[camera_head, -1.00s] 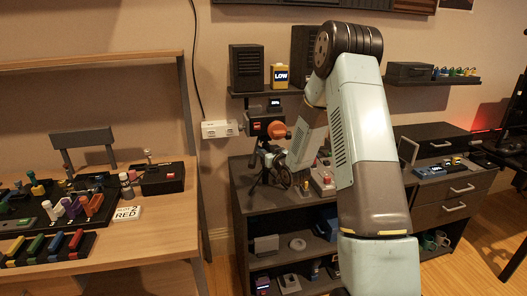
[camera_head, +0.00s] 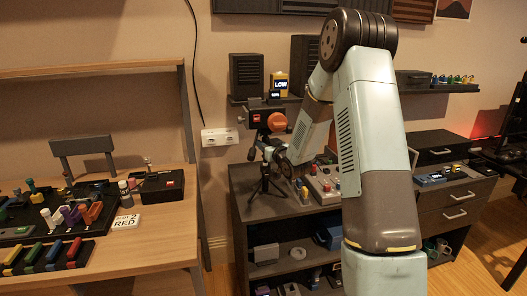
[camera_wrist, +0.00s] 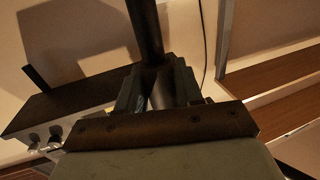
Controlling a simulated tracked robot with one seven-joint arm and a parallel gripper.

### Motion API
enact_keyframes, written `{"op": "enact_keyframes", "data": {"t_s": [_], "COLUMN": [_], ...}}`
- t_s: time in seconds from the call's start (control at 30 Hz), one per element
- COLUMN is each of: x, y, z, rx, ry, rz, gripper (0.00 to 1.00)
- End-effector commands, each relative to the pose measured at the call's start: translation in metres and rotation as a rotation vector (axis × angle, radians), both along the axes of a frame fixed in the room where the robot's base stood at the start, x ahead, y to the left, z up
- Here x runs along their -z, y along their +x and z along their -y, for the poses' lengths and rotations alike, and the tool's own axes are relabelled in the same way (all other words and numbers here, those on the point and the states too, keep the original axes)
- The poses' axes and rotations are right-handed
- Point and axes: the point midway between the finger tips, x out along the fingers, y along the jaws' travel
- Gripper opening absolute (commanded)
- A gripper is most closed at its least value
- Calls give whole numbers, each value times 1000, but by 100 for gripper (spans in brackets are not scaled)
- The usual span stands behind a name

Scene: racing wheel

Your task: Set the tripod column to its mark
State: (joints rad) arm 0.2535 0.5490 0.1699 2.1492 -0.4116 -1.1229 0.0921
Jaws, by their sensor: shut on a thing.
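The tripod (camera_head: 266,183) stands on the dark cabinet top, legs spread, with a camera-like box and an orange knob (camera_head: 277,121) at its head. My gripper (camera_head: 277,158) is at the tripod's column, below the head. In the wrist view a dark upright column (camera_wrist: 150,45) runs up from between the jaws (camera_wrist: 158,88), and they are shut on it. The mark on the column cannot be made out. A small dark display (camera_head: 273,96) sits above the tripod's head; its text is too small to read.
A control box with red and yellow buttons (camera_head: 325,184) stands right of the tripod. A wooden desk (camera_head: 160,235) with several tools is at left, and a drawer unit (camera_head: 455,195) at right.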

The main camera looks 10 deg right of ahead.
Motion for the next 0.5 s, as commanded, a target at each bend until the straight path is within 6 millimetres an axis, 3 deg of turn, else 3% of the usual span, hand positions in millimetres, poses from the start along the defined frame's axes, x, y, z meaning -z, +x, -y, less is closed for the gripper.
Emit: {"op": "enact_keyframes", "data": {"t_s": [0.23, 0.27, 0.43, 0.5], "x": [0, 0, 1, 1], "y": [0, 0, 0, 0], "z": [1, 1, 1, 0], "rx": [2, 2, 1, 1], "ry": [0, 0, 0, 0], "rz": [-1, -1, -1, -1], "gripper": [0, 37, 54, 55]}}
